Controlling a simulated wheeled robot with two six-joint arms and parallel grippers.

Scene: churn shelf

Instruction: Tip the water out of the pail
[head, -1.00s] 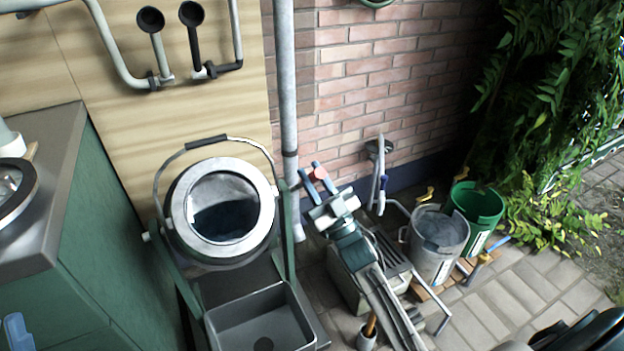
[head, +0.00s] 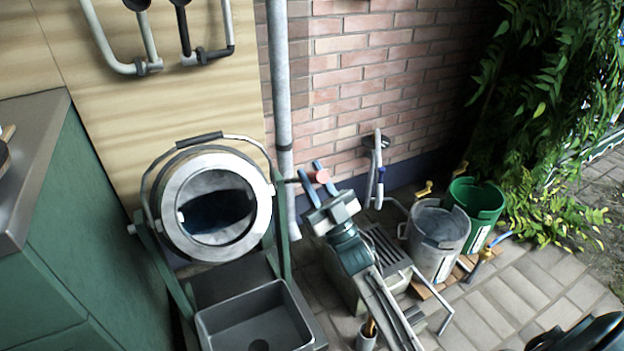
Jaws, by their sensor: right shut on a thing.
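The pail (head: 170,225) is a round light-metal vessel. It hangs on side pivots in a green frame (head: 155,265), its mouth facing me and its bail arched over the top. Dark water (head: 217,210) shows inside the mouth. A grey square basin (head: 215,322) with a drain hole stands below the pail. My left gripper is not in view.
A green cabinet (head: 85,240) stands close on the left. A vertical grey pipe (head: 281,90) runs behind the knob. A grey bucket (head: 438,240) and a green bucket (head: 480,205) stand at right. Paving (head: 510,295) is open at lower right.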

